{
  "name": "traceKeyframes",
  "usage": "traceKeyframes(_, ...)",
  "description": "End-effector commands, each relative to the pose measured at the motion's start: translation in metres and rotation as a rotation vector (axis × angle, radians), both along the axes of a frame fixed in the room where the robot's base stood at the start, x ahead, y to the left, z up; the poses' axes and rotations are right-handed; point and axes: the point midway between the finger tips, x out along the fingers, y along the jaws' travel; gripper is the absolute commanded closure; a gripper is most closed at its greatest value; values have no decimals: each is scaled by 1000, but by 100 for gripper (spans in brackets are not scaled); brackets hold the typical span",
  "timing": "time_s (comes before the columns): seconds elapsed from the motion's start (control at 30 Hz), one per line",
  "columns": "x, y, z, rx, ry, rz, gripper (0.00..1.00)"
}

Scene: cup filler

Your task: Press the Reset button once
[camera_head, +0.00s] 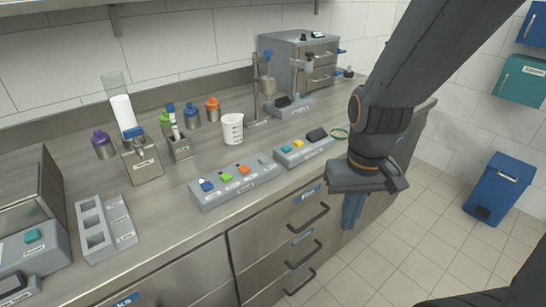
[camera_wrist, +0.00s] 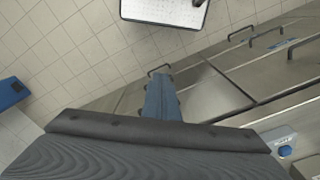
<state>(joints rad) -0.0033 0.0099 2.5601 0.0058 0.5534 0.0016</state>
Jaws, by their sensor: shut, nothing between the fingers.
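A grey button box (camera_head: 235,190) sits near the counter's front edge, with blue (camera_head: 207,185), green (camera_head: 226,177) and orange (camera_head: 244,169) buttons and a grey one (camera_head: 263,160). A second grey box (camera_head: 303,153) to its right has teal (camera_head: 286,149), yellow (camera_head: 298,143) and black tops. Their labels are too small to read, so I cannot tell which button is Reset. My gripper (camera_head: 350,212) hangs in front of the counter, right of both boxes, with its blue fingers shut and empty. The fingers also show in the wrist view (camera_wrist: 162,98), apart from any button.
Drawers with dark handles (camera_head: 312,217) line the counter front. A white measuring cup (camera_head: 232,128), coloured bottles (camera_head: 192,117) and a grey rack (camera_head: 94,226) stand on the counter. A metal cabinet (camera_head: 300,58) stands behind. A blue bin (camera_head: 498,188) is on the floor at right.

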Motion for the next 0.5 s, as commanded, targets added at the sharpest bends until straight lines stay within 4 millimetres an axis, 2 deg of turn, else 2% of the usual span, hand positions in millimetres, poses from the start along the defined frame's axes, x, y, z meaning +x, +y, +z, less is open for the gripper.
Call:
traceKeyframes(0.17, 3, -1, 2, -5, -7, 12, 100)
traceKeyframes(0.27, 18, -5, 9, -30, -45, 68, 100)
traceKeyframes(0.37, 49, -11, 24, -76, -126, 190, 100)
traceKeyframes(0.5, 112, -7, 53, -142, -292, 454, 100)
